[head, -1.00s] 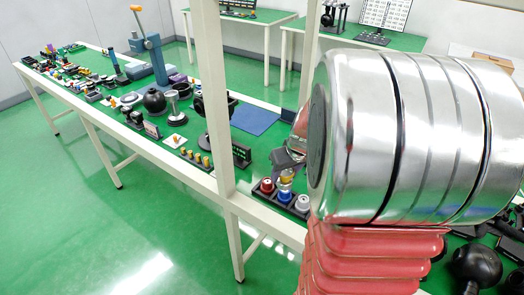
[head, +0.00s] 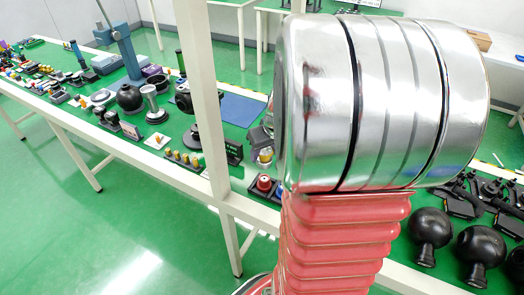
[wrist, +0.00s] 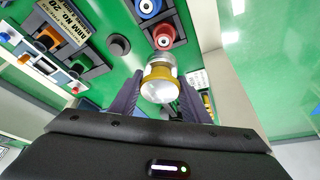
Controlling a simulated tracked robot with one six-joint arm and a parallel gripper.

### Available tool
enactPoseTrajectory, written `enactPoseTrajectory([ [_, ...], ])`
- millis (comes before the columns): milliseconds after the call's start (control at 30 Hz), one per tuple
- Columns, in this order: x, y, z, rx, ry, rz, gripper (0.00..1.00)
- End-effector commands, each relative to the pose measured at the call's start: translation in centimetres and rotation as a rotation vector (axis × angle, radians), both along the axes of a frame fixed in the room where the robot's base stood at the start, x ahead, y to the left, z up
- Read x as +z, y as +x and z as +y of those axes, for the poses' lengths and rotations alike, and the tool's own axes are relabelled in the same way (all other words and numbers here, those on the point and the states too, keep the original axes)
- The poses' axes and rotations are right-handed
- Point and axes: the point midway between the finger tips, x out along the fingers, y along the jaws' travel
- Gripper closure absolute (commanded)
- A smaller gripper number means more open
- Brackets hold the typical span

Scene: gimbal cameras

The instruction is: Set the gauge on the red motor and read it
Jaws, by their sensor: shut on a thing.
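My gripper (wrist: 158,98) is shut on a gauge (wrist: 160,82), a short cylinder with a yellow band, a silver part and a pale round end. The red motor (wrist: 164,37), a red ring on a black base, shows just beyond the gauge in the wrist view. Whether they touch I cannot tell. In the head view the gauge (head: 265,156) appears above the red motor (head: 264,184). My own arm hides most of the gripper and the rest of the motor row there. A blue motor (wrist: 148,8) is beside the red one.
A white post (head: 205,100) stands left of my arm in the head view. Black ball-shaped parts (head: 430,228) lie on the bench at right. A black labelled block (wrist: 62,25) and a black round knob (wrist: 119,45) are left of the motors in the wrist view.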

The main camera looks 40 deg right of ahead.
Motion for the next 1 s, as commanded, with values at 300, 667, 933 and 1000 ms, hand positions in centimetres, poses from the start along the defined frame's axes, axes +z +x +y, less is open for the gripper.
enactPoseTrajectory([
  [300, -0.7, 0.0, 0.1, 0.002, 0.001, 0.0, 0.81],
  [667, -3.1, 0.0, 0.1, 0.003, 0.001, 0.001, 0.81],
  [933, -4.9, 0.1, 0.2, 0.004, 0.002, 0.0, 0.81],
  [1000, -5.3, 0.1, 0.2, 0.004, 0.002, 0.0, 0.81],
])
